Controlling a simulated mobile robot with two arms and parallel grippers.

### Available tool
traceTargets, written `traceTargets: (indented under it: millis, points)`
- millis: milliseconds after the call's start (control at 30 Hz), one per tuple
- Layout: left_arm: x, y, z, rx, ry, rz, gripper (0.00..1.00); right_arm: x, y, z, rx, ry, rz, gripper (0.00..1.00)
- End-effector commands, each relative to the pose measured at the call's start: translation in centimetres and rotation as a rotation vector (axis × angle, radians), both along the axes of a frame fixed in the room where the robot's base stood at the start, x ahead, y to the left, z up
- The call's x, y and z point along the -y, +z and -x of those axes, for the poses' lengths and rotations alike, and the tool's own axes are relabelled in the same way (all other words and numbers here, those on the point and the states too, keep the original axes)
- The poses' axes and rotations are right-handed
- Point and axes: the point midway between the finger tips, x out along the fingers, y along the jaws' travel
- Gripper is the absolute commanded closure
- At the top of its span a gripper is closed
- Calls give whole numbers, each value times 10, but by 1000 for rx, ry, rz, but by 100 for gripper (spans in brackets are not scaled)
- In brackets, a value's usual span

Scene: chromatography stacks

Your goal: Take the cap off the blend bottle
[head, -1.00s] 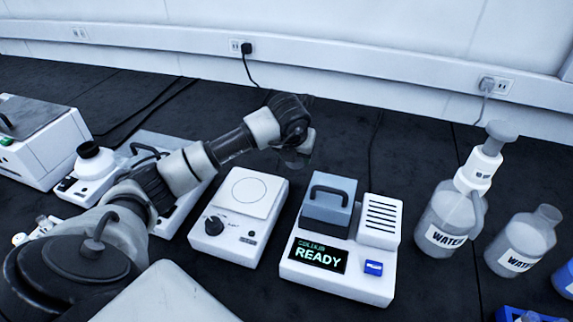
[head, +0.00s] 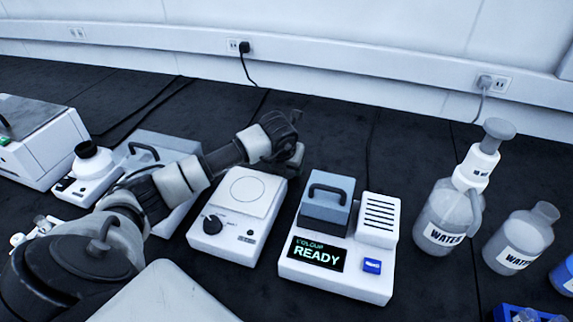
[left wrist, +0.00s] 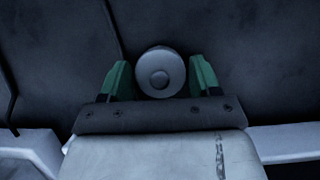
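My left gripper (head: 287,163) hangs at the end of the arm behind the white device with a dial, and its fingers hardly show in the head view. In the left wrist view the green fingers (left wrist: 161,80) stand apart. A round grey thing with a smaller disc on it (left wrist: 160,72) lies between them, seen end on, with narrow gaps at both sides. It could be the blend bottle and its cap, but I see no label. In the head view it is hidden behind my arm or the gripper. My right gripper is not in view.
The dial device (head: 226,231) and the colour reader (head: 335,275), showing READY, stand close to the gripper. Two water bottles (head: 440,230) (head: 515,250) and a blue rack (head: 510,314) are at right. A small pot (head: 92,165) stands at left.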

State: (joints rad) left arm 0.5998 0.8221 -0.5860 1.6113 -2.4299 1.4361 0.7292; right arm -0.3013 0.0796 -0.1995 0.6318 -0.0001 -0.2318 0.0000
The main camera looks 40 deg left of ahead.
Motion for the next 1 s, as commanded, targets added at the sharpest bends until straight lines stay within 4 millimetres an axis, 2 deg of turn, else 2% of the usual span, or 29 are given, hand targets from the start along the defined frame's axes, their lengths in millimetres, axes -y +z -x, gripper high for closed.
traceTargets:
  millis: [33,100,467,1000]
  points:
    - [0,0,0,0,0,0,30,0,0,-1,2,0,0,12]
    - [0,0,0,0,0,0,21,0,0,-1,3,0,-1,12]
    - [0,6,1,2,0,-1,21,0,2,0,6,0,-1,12]
    - [12,100,37,3,0,0,21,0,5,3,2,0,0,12]
